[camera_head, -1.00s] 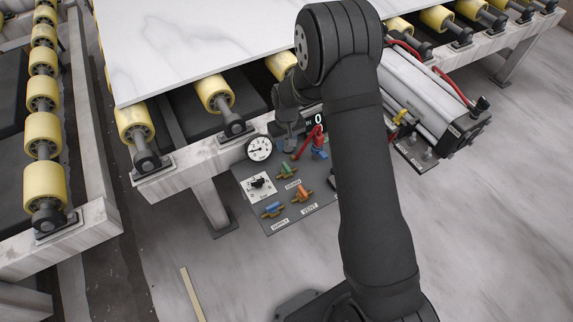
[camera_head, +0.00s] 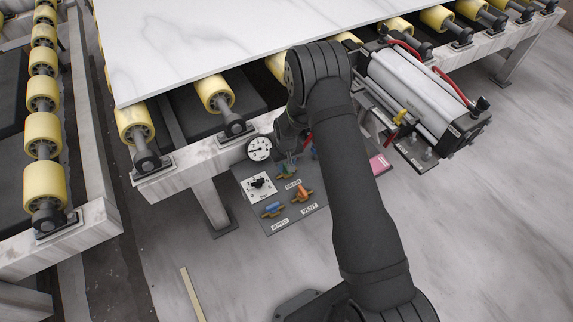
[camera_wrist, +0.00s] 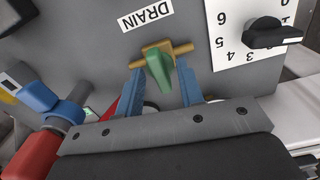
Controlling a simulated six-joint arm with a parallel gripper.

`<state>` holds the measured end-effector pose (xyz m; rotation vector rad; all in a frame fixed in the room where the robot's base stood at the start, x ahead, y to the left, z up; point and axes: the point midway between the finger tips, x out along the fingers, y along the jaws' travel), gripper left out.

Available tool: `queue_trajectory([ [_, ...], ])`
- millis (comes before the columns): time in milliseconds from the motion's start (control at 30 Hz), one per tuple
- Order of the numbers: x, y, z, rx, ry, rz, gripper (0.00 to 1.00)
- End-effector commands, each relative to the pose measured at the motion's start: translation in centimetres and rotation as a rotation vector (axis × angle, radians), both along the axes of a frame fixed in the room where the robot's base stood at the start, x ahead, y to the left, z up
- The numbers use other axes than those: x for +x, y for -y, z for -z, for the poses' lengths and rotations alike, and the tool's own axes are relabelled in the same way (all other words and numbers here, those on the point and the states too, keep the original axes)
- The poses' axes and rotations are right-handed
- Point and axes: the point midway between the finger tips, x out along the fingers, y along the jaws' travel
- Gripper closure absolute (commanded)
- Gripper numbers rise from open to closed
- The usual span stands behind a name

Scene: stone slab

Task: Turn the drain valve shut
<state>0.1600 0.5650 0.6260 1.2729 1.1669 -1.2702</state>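The drain valve has a green handle (camera_wrist: 160,70) on a brass pipe piece (camera_wrist: 180,49), below the DRAIN label (camera_wrist: 145,17) in the wrist view. The handle appears to lie across the pipe. My gripper (camera_wrist: 160,88) is open, with one blue finger on each side of the handle's free end; gaps show between fingers and handle. In the head view the valve (camera_head: 287,171) sits on the grey panel (camera_head: 250,193), and my gripper beside it is mostly hidden by my arm.
The blue supply valve (camera_head: 273,209) and orange vent valve (camera_head: 302,193) sit nearby. A black dial knob (camera_wrist: 270,33) is right of the drain valve in the wrist view. A blue fitting with a red part (camera_wrist: 62,115) is close to my left finger. A pressure gauge (camera_head: 259,148) stands behind.

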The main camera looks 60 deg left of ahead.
Motion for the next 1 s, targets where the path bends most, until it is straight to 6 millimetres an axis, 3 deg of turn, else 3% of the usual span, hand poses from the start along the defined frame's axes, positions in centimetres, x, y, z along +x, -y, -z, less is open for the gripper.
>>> queue_trajectory([
  [100, 0.0, -0.01, -0.02, 0.0, 0.0, 0.0, 0.65],
  [300, 0.0, -0.01, -0.04, 0.0, 0.0, 0.0, 1.0],
  [1000, 0.0, -0.01, -0.04, 0.0, -0.001, -0.102, 1.0],
])
